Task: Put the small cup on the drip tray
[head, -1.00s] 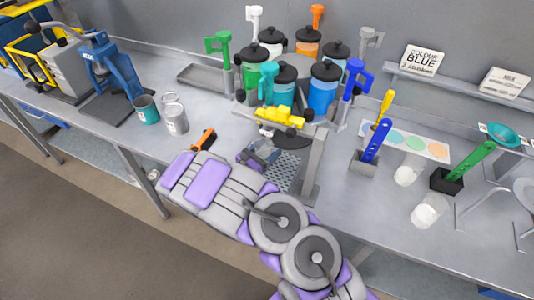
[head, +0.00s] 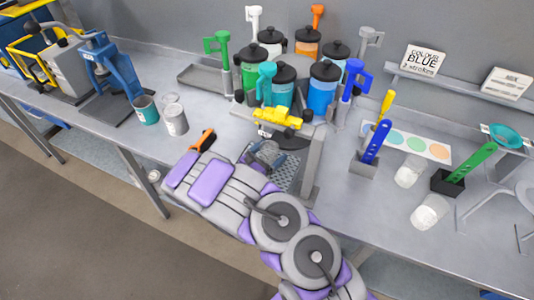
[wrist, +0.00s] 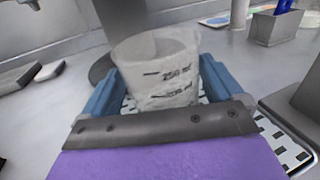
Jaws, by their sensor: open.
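The small cup (wrist: 163,75) is translucent white with dark volume marks, one reading 250 ml. In the wrist view it is upright, between the two blue fingers of my gripper (wrist: 160,90). The fingers are open, one on each side of the cup. The perforated drip tray (wrist: 288,150) shows behind and to the right of the cup, and the cup looks to be on or just over it; its base is hidden by my gripper. In the head view my gripper (head: 266,155) is over the drip tray (head: 291,176), below the yellow valve, and the cup is hard to make out.
The yellow valve (head: 278,117) and a grey post (head: 313,165) stand close to my gripper. Several lidded drums stand behind. Two translucent cups (head: 408,173) are at the right.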

